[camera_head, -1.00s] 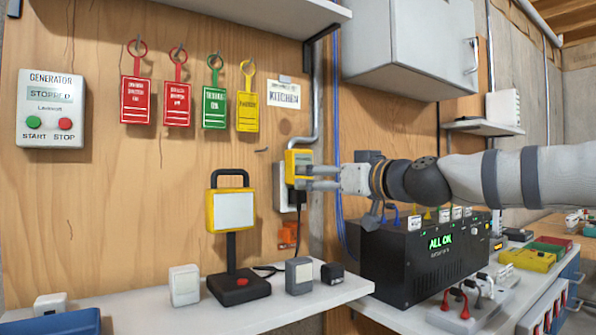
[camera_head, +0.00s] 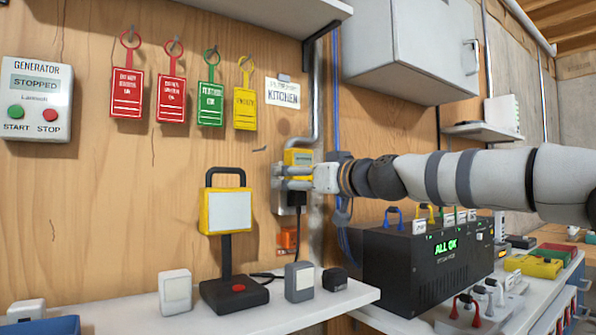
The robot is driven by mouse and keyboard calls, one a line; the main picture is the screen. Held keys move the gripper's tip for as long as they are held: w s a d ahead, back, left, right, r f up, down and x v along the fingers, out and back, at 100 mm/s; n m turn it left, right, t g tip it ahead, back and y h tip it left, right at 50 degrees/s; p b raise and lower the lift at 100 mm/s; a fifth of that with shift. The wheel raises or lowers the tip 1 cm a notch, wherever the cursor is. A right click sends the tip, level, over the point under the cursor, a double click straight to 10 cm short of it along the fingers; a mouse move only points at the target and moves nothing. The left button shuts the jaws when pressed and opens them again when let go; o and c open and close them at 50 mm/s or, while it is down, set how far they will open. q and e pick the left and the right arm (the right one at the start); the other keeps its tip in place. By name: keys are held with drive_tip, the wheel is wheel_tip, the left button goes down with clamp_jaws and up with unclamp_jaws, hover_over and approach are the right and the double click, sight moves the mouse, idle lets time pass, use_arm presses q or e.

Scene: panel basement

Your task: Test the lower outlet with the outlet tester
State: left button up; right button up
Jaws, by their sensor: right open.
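The yellow outlet tester (camera_head: 299,157) is up against the outlet box (camera_head: 279,196) on the plywood wall, over its upper part. My right gripper (camera_head: 284,178) reaches in from the right. Its open fingers are in front of the tester's lower part and hide it; I cannot tell whether they touch it. A black cord (camera_head: 297,218) hangs from the box below the fingers. The lower outlet is mostly hidden by the fingers and cord. My left gripper is not in view.
A yellow work lamp (camera_head: 228,212) stands on the white shelf (camera_head: 190,317) at left, with small boxes nearby. A black "ALL OK" unit (camera_head: 420,269) stands below my right arm. A grey cabinet (camera_head: 405,45) hangs above the arm.

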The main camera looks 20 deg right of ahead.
sight(304, 177)
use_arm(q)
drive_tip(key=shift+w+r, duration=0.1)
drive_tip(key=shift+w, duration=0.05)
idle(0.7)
use_arm(e)
clamp_jaws()
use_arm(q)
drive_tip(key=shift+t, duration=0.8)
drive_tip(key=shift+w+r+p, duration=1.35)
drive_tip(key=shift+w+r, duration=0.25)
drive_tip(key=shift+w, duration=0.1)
use_arm(e)
drive_tip(key=shift+v, duration=3.05)
drive_tip(key=shift+f, duration=0.1)
